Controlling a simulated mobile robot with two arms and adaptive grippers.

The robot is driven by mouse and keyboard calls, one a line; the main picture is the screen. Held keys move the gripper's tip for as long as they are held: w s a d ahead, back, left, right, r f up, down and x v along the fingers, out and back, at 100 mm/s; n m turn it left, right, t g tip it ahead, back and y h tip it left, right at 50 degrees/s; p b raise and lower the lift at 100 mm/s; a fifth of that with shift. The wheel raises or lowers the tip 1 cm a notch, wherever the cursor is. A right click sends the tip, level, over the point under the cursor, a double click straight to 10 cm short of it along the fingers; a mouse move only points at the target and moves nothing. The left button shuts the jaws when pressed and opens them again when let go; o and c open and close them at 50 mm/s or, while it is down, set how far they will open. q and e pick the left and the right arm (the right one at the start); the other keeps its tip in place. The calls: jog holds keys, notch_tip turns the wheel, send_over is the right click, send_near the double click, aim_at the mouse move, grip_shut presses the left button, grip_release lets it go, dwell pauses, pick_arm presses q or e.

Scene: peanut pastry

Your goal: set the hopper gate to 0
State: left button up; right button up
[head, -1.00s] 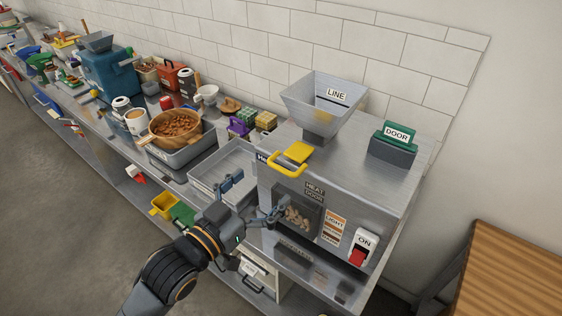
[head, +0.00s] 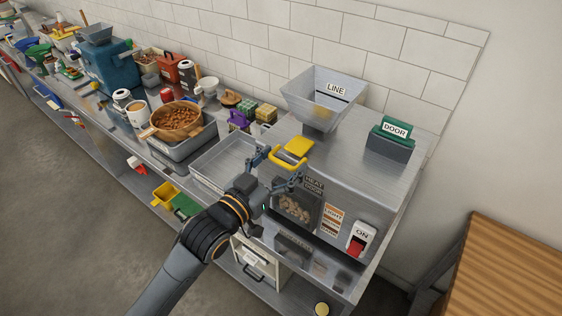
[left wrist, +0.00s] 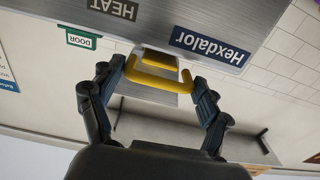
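The hopper (head: 318,95), a grey funnel marked LINE, stands on top of the steel machine (head: 345,160). The yellow gate handle (head: 284,161) sticks out over the machine's front edge, with a yellow plate (head: 299,147) behind it. In the left wrist view the yellow handle (left wrist: 158,79) lies between my fingers. My left gripper (head: 281,165) is open, one finger on each side of the handle; it also shows in the left wrist view (left wrist: 160,74). Whether a finger touches the handle I cannot tell. My right gripper is not in view.
A green DOOR block (head: 393,138) sits on the machine's right top. A red ON switch (head: 358,241) is on its front. An empty metal tray (head: 224,164) and a wooden bowl of nuts (head: 178,121) stand to the left. A wooden table (head: 510,265) is at right.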

pick_arm(q)
jog(key=c, duration=0.7)
jog(key=shift+o, duration=0.2)
jog(key=x, duration=0.2)
jog(key=shift+w+d+r, duration=0.1)
jog(key=shift+w+d, duration=0.1)
jog(key=shift+w, duration=0.15)
jog(key=o, duration=1.4)
jog(key=shift+o, duration=1.3)
jog(key=shift+w+d, duration=0.2)
jog(key=v, duration=1.2)
